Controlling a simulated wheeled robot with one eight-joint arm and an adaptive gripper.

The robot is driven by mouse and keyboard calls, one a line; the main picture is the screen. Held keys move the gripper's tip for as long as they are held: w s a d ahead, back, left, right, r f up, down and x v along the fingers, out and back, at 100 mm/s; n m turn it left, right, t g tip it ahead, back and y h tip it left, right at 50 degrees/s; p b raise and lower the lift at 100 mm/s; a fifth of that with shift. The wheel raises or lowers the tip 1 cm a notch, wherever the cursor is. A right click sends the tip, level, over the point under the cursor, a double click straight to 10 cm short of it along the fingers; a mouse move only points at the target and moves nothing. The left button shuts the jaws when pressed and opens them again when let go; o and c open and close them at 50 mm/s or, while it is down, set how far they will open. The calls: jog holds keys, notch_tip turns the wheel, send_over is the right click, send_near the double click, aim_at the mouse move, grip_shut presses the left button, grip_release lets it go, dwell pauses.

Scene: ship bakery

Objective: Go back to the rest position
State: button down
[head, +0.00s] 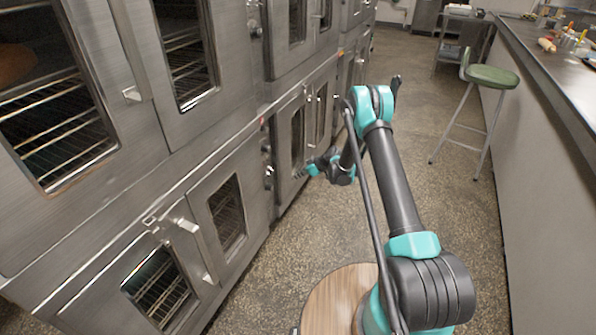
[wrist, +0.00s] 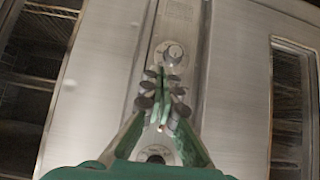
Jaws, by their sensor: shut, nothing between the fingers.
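My gripper (wrist: 162,98) shows in the wrist view, its green fingers shut together with nothing between them. It is in front of a steel oven panel (wrist: 228,95) that has a round control knob (wrist: 172,53). Whether the fingertips touch the panel I cannot tell. In the head view my gripper (head: 303,172) is small and partly hidden by my own arm, pointing left toward the lower ovens.
Stacked steel ovens (head: 190,225) with windowed doors and protruding handles line the left. A green-topped stool (head: 490,77) stands by the counter (head: 540,75) on the right. A metal cart (head: 463,40) is at the back. The speckled floor (head: 420,120) between is clear.

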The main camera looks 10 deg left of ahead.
jog(key=shift+r, duration=0.1)
jog(key=s+d+r+m+h, duration=0.1)
jog(key=s+d+r+m, duration=0.1)
jog(key=s+d+r, duration=0.45)
jog(key=s+d+r+m+h, duration=0.2)
jog(key=s+d+r, duration=0.15)
jog(key=r, duration=0.55)
jog(key=s+d+r+m+h, duration=0.1)
jog(key=s+d+r+m, duration=0.2)
jog(key=s+d+r, duration=0.4)
jog(key=s+d+r+m+h, duration=0.1)
jog(key=s+d, duration=0.3)
jog(key=s, duration=0.5)
jog(key=s+d+r+m+h, duration=0.2)
jog(key=s+d, duration=0.3)
jog(key=s, duration=0.5)
jog(key=s+d+r+m+t+h, duration=0.1)
jog(key=s+d+m, duration=0.3)
jog(key=s, duration=0.5)
jog(key=shift+s+d+r+h, duration=0.15)
jog(key=shift+s+h, duration=0.05)
jog(key=shift+h, duration=0.3)
jog(key=shift+w, duration=0.1)
